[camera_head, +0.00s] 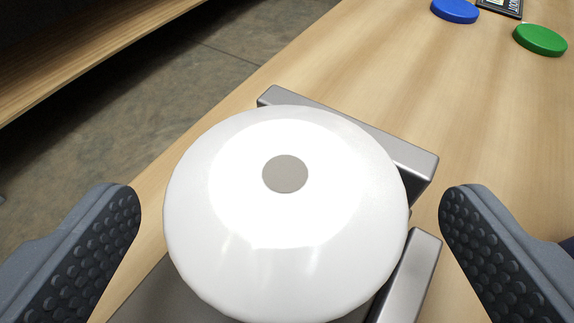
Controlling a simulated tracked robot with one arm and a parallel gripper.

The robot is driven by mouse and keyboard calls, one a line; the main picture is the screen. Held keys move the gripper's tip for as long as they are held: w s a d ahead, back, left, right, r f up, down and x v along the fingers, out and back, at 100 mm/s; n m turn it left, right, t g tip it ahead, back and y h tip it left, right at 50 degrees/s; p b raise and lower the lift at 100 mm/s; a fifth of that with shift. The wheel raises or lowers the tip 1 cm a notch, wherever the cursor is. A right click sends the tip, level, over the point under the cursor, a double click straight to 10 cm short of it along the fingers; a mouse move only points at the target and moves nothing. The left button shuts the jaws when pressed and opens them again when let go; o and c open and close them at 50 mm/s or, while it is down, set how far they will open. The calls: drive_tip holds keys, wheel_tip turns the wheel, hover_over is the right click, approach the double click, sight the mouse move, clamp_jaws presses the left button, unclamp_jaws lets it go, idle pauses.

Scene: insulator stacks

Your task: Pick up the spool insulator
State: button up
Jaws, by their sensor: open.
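The spool insulator (285,235) is a white, glossy round piece with a grey disc at the centre of its top. It fills the middle of the view and sits at a grey metal holder (350,134) on the wooden table. My gripper (290,212) is open, with one dark studded finger to the left of the insulator and one to the right. Both fingers appear apart from it, with a gap on each side. The insulator's lower part and how it rests in the holder are hidden beneath its wide top.
The wooden table (400,60) has a blue disc (455,10), a green disc (540,40) and part of a dark labelled object (500,7) at the far right. The holder's metal bars stand close around the insulator. Concrete floor (150,110) lies beyond the table's left edge, with a wooden shelf (80,50) past it.

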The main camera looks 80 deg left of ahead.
drive_tip(key=shift+r, duration=0.1)
drive_tip(key=c, duration=1.4)
